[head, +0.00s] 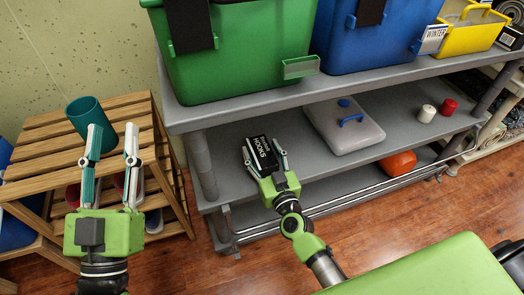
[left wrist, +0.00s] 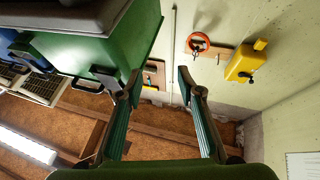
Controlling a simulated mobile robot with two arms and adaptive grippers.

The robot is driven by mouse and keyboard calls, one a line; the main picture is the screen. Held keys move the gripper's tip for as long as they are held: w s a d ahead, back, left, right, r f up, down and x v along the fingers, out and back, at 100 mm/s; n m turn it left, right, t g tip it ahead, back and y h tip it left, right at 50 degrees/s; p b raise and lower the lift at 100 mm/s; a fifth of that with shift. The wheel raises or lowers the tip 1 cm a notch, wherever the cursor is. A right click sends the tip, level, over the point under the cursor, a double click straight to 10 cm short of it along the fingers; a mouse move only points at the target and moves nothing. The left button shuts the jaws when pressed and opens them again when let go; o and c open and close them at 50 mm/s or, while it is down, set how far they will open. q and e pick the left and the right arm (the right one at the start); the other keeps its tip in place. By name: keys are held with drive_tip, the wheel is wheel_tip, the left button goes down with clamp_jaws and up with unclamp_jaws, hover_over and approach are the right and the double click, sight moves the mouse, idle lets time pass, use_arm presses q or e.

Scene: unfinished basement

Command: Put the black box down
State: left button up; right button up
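The black box (head: 262,153), with white lettering reading "HOOKS", is between the fingers of my right gripper (head: 265,160). The fingers press on its two sides. The box is over the left part of the grey rack's middle shelf (head: 225,178); I cannot tell if it touches the shelf. My left gripper (head: 112,165) is open and empty, above the wooden slatted rack. In the left wrist view its two fingers (left wrist: 160,110) stand wide apart with nothing between them.
A white lidded container (head: 345,130) with a blue handle, a white jar (head: 427,114) and a red jar (head: 448,107) stand on the middle shelf. A teal cup (head: 84,114) stands on the wooden rack (head: 45,150).

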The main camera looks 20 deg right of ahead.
idle(0.3)
drive_tip(key=shift+r, duration=0.15)
drive_tip(key=s+p, duration=0.1)
drive_tip(key=s, duration=0.4)
drive_tip(key=s+p, duration=0.1)
drive_tip(key=s, duration=0.5)
drive_tip(key=shift+s+d, duration=0.2)
drive_tip(key=shift+s, duration=0.1)
wheel_tip(320, 180, up, 18)
drive_tip(key=n+y, duration=0.2)
drive_tip(key=y, duration=0.1)
hover_over(269, 167)
drive_tip(key=s+a, duration=0.4)
drive_tip(key=s, duration=0.2)
use_arm(q)
wheel_tip(269, 167, down, 11)
drive_tip(key=w+g+y, duration=0.2)
drive_tip(key=g, duration=0.3)
drive_tip(key=shift+a+r, duration=0.2)
drive_tip(key=shift+a, duration=0.2)
use_arm(e)
drive_tip(key=shift+s+r+g, duration=0.15)
drive_tip(key=shift+s+g, duration=0.05)
drive_tip(key=shift+g, duration=0.2)
use_arm(q)
drive_tip(key=shift+w+g, duration=0.15)
drive_tip(key=shift+g, duration=0.15)
